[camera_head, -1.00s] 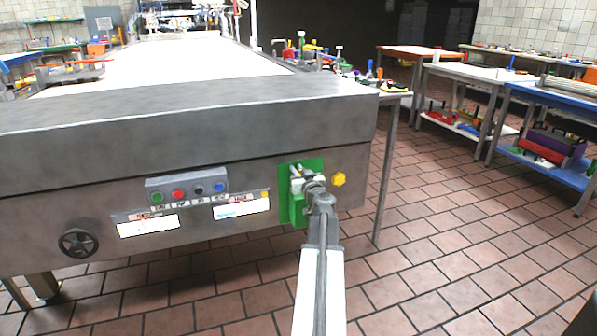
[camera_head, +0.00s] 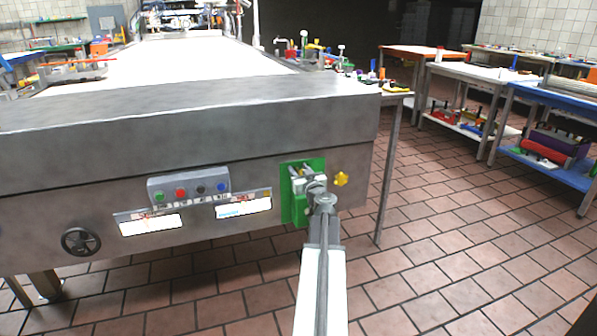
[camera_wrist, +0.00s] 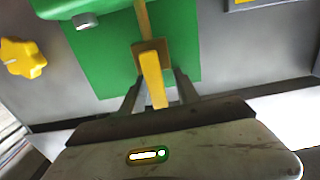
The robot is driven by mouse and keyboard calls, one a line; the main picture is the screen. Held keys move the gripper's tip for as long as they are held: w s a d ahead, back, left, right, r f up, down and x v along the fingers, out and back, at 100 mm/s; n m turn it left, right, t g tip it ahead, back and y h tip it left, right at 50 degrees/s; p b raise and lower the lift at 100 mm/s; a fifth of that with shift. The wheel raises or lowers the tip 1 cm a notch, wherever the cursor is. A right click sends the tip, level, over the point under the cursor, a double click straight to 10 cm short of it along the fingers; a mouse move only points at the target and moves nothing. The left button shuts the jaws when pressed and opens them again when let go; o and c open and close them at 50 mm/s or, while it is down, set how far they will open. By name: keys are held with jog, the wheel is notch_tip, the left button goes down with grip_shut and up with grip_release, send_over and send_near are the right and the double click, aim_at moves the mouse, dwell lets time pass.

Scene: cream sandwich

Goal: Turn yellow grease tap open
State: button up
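A yellow lever tap (camera_wrist: 153,78) with a brownish-yellow square base sits on a green panel (camera_wrist: 110,60) in the wrist view. My gripper (camera_wrist: 159,76) is open, with one finger on each side of the lever and gaps visible on both sides. In the head view my gripper (camera_head: 316,190) is at the green panel (camera_head: 288,208) on the front of the grey machine, and it hides the lever there. A yellow star-shaped knob (camera_head: 341,179) is to the right of the panel; it shows at left in the wrist view (camera_wrist: 22,57).
The machine front (camera_head: 60,210) also carries a box of coloured buttons (camera_head: 188,186), two labels and a black handwheel (camera_head: 81,241). A table leg (camera_head: 387,175) stands right of the panel. Tables with tools stand further right, with open tiled floor (camera_head: 470,260) between.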

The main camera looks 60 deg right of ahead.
jog(key=v, duration=0.7)
jog(key=shift+s+a, duration=0.25)
